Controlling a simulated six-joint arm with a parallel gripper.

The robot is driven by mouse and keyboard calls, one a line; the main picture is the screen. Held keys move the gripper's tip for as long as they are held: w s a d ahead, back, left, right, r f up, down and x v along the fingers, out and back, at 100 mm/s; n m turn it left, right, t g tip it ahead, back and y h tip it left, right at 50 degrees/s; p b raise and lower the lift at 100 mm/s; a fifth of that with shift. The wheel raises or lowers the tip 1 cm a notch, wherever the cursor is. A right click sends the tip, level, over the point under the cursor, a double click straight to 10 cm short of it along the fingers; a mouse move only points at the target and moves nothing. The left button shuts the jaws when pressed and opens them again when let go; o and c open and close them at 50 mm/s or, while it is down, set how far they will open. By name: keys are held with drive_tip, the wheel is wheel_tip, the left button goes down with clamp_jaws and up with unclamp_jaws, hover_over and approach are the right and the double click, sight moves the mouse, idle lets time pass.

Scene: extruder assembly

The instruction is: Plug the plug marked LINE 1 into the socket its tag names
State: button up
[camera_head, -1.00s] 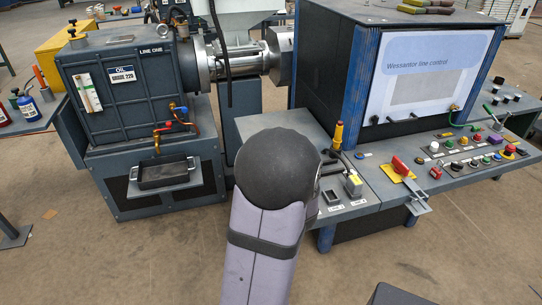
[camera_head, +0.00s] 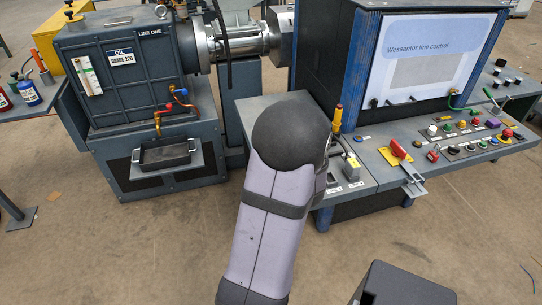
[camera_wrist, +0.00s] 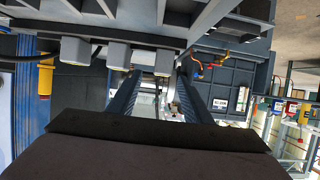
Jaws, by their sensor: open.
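My gripper (camera_wrist: 158,80) is open in the wrist view, with its two dark ridged fingers apart. Several pale grey blocks, perhaps plugs or sockets, stand along the console edge just beyond the fingertips. One block (camera_wrist: 76,50) is left of the fingers and another (camera_wrist: 118,55) is by the left fingertip. In the head view my arm's dark rounded joint hides the gripper. A grey block with a yellow patch (camera_head: 353,166) stands on the console's left wing, near small white labels (camera_head: 355,184) too small to read. I cannot tell which plug is LINE 1.
A yellow handle (camera_head: 337,121) stands upright behind the grey block; a yellow cylinder (camera_wrist: 45,76) shows in the wrist view. A red switch (camera_head: 398,149) and several buttons are to the right. The LINE ONE machine (camera_head: 117,72) with a black tray (camera_head: 165,155) stands left.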

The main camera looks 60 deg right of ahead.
drive_tip(key=x, duration=0.5)
drive_tip(key=shift+a, duration=0.2)
clamp_jaws()
